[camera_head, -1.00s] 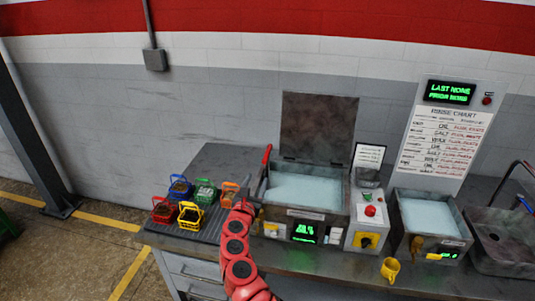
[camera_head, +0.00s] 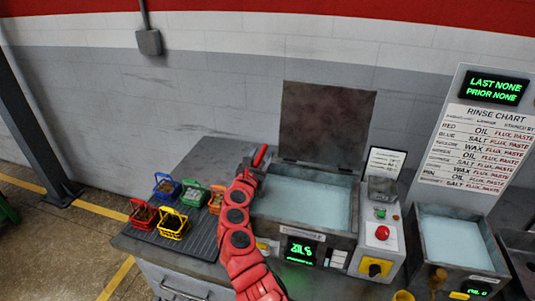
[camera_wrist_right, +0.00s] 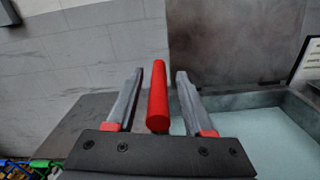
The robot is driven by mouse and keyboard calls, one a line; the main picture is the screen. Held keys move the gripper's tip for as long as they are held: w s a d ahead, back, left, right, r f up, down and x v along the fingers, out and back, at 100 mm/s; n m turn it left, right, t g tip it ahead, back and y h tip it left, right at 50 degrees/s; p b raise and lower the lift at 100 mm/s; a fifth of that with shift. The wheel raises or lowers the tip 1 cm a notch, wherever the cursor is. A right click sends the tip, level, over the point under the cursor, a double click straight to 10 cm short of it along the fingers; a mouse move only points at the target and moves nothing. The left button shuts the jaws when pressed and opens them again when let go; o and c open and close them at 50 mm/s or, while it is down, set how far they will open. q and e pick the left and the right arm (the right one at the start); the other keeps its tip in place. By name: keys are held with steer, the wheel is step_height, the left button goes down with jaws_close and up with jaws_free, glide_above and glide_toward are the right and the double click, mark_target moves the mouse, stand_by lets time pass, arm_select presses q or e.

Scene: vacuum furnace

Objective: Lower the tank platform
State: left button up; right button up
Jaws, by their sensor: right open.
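The larger tank (camera_head: 345,237) has a raised dark lid (camera_head: 323,122) and pale blue liquid (camera_head: 300,200) inside. No platform shows in the liquid. A red handle (camera_head: 260,155) stands up at the tank's left back side. My right gripper (camera_head: 250,168) is at this handle, and my red arm hides part of the tank's left side. In the right wrist view my right gripper (camera_wrist_right: 158,74) is open, with the red handle (camera_wrist_right: 157,100) between its two fingers and a gap on each side. My left gripper is not in view.
Small coloured baskets, including a yellow one (camera_head: 172,226), stand on a ribbed mat left of my arm. A control box (camera_head: 378,250) with a red button and yellow switch is right of the tank. A smaller tank (camera_head: 453,245) and a rinse chart (camera_head: 477,148) are farther right.

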steer(key=shift+s+a+r, duration=0.1)
steer(key=shift+s+r, duration=0.1)
steer(key=shift+w, duration=0.1)
jaws_close()
stand_by(1.2)
